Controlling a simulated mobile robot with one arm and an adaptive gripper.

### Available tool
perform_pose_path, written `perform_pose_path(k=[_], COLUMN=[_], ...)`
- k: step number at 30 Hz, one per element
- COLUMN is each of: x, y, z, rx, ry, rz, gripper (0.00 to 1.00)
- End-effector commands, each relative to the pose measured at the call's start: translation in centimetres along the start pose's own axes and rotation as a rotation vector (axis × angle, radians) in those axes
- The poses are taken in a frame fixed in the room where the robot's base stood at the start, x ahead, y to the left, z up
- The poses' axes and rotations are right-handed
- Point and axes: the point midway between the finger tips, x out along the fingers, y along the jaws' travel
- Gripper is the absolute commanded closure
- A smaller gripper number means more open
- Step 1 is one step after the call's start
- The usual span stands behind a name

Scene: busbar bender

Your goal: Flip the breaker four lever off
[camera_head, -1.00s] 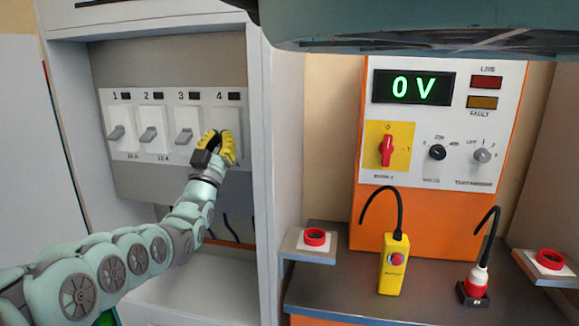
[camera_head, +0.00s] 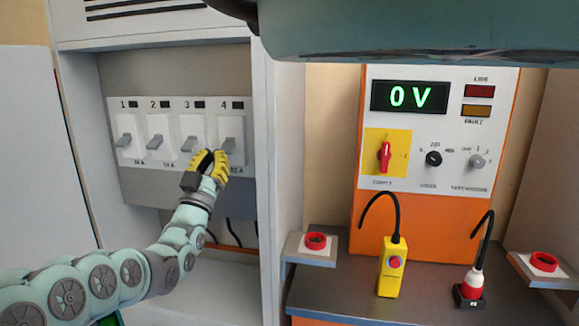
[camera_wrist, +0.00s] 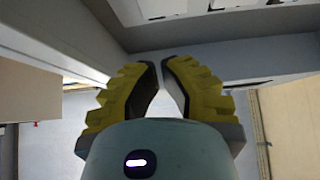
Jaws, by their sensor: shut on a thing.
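The breaker four lever (camera_head: 229,145) is a small grey handle on the rightmost white breaker (camera_head: 234,125) of the panel, under the number 4. It looks much like the neighbouring levers, and its exact tilt is hard to tell. My gripper (camera_head: 219,156), with yellow ribbed fingers, is at the lower left of this lever, its tips close to the lever's end. The jaws are shut on the lever by its end, though the contact is hard to see. In the wrist view the fingertips (camera_wrist: 161,62) nearly meet with a narrow gap, and no lever shows clearly between them.
Levers one (camera_head: 123,140), two (camera_head: 157,143) and three (camera_head: 188,144) stand to the left, three close to my gripper. The cabinet's right side wall (camera_head: 275,150) borders the panel. An orange console (camera_head: 372,225) displays 0 V. A yellow pendant (camera_head: 391,268) stands before it.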

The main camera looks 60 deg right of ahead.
Motion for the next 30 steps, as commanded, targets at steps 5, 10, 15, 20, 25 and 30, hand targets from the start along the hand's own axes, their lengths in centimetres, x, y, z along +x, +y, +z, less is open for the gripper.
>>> perform_pose_path(k=[5,10,15,20,25,30], x=[-2.0,-2.9,-3.0,-3.0,-3.0,-3.0], y=[-0.2,-0.1,-0.1,-0.1,-0.1,-0.2], z=[0.2,0.3,0.3,0.3,0.3,0.2], rx=[0.002,0.002,0.002,0.002,0.001,0.001], ry=[-0.003,-0.002,-0.001,-0.001,-0.001,0.002], rz=[-0.001,-0.001,-0.001,-0.001,-0.001,-0.005], gripper=[1.0,1.0,1.0,1.0,1.0,1.0])
